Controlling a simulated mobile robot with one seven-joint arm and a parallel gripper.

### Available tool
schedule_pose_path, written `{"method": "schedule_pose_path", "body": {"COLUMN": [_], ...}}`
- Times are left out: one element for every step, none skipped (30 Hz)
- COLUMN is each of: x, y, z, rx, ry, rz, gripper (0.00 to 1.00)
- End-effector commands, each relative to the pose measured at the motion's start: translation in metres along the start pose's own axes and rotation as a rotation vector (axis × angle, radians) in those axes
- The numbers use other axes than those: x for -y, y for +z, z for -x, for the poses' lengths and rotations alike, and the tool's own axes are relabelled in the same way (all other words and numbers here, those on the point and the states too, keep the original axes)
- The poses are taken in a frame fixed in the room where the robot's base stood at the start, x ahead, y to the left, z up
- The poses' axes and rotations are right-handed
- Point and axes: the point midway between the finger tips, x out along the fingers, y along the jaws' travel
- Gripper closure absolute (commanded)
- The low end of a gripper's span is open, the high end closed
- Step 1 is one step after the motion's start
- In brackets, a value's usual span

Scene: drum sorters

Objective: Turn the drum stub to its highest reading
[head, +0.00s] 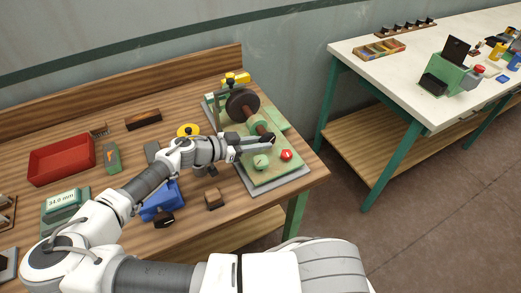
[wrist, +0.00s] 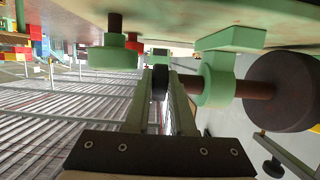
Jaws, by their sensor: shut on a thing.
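A green machine (head: 277,178) stands at the right end of the wooden bench, with a dark round drum (head: 242,103) on a brown shaft (head: 259,124). In the wrist view, the drum (wrist: 285,92) is at the right, and its shaft passes through a green bearing (wrist: 217,82). The drum stub (wrist: 189,83) sticks out left of the bearing. My gripper (head: 269,139) is at the stub's near end. In the wrist view, my gripper (wrist: 160,85) is shut on the stub, with a dark end piece between the fingers. The fingers hide part of the stub.
A red button (head: 286,155) and green knob (head: 261,162) sit close below my gripper. A white table (head: 430,100) stands apart at right.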

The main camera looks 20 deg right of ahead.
Motion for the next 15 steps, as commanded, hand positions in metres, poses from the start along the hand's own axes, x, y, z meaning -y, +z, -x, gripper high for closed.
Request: {"method": "schedule_pose_path", "body": {"x": [0.0014,0.0014,0.0013,0.0012,0.0011,0.001,0.001,0.001,0.001,0.0009,0.0009,0.0008,0.0008,0.0007,0.0007], "y": [0.0056,0.0056,0.0053,0.0051,0.0048,0.0046,0.0044,0.0042,0.004,0.0038,0.0036,0.0033,0.0032,0.003,0.0028], "z": [-0.0015,-0.0016,-0.0016,-0.0016,-0.0017,-0.0018,-0.0018,-0.0018,-0.0017,-0.0017,-0.0016,-0.0016,-0.0015,-0.0015,-0.0015], "rx": [-0.025,-0.037,-0.051,-0.06,-0.069,-0.08,-0.087,-0.092,-0.098,-0.102,-0.105,-0.108,-0.11,-0.111,-0.112], "ry": [-0.006,-0.006,-0.005,-0.004,-0.004,-0.003,-0.003,-0.003,-0.003,-0.003,-0.003,-0.003,-0.002,-0.002,-0.002], "rz": [0.002,0.001,0.001,0.0,0.0,0.001,0.001,0.002,0.002,0.002,0.002,0.002,0.002,0.002,0.002], "gripper": [1.0,1.0,1.0,1.0,1.0,1.0,1.0,1.0,1.0,1.0,1.0,1.0,1.0,1.0,1.0]}}
